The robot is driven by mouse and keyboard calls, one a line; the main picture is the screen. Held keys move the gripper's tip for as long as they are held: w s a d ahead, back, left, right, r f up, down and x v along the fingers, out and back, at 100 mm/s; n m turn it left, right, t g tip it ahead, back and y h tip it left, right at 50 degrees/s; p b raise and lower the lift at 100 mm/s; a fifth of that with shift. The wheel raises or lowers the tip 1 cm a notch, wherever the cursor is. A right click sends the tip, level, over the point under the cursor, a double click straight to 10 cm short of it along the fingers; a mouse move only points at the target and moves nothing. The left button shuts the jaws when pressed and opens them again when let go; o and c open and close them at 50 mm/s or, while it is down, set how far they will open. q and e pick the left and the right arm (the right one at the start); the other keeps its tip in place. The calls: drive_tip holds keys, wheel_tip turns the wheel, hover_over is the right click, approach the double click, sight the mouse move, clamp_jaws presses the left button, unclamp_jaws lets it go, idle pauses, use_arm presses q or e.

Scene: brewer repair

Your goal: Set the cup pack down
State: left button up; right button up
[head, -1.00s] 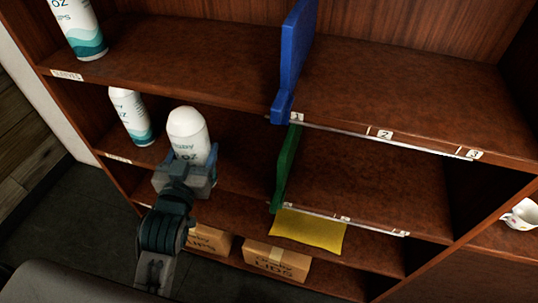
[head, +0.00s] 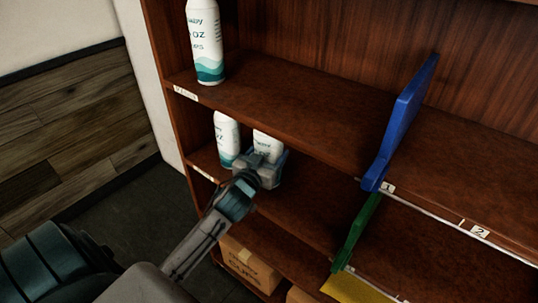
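The cup pack (head: 268,146), a white bottle-shaped pack with dark print, is upright at the left end of the middle shelf (head: 300,205). My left gripper (head: 262,166) reaches in from the front with a finger on each side of the pack and looks shut on it. The gripper hides the pack's lower part, so I cannot tell whether its base touches the shelf board. My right gripper is not in view.
A similar pack (head: 227,138) stands just left of the held one. Another pack (head: 205,45) stands on the upper shelf. A blue divider (head: 402,122) and a green divider (head: 357,232) stand to the right. Cardboard boxes (head: 250,265) sit below.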

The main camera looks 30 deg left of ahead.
sight(269, 159)
use_arm(q)
drive_tip(key=w+f, duration=0.1)
drive_tip(key=a+f, duration=0.1)
drive_tip(key=f, duration=0.1)
drive_tip(key=shift+w+a+p, duration=0.1)
drive_tip(key=shift+w+p, duration=0.2)
drive_tip(key=shift+w, duration=0.05)
drive_tip(key=shift+f, duration=0.25)
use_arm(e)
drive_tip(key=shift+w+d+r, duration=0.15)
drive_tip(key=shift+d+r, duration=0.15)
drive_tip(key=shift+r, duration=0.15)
use_arm(q)
drive_tip(key=shift+f, duration=0.1)
drive_tip(key=shift+f, duration=0.15)
drive_tip(key=o, duration=1.2)
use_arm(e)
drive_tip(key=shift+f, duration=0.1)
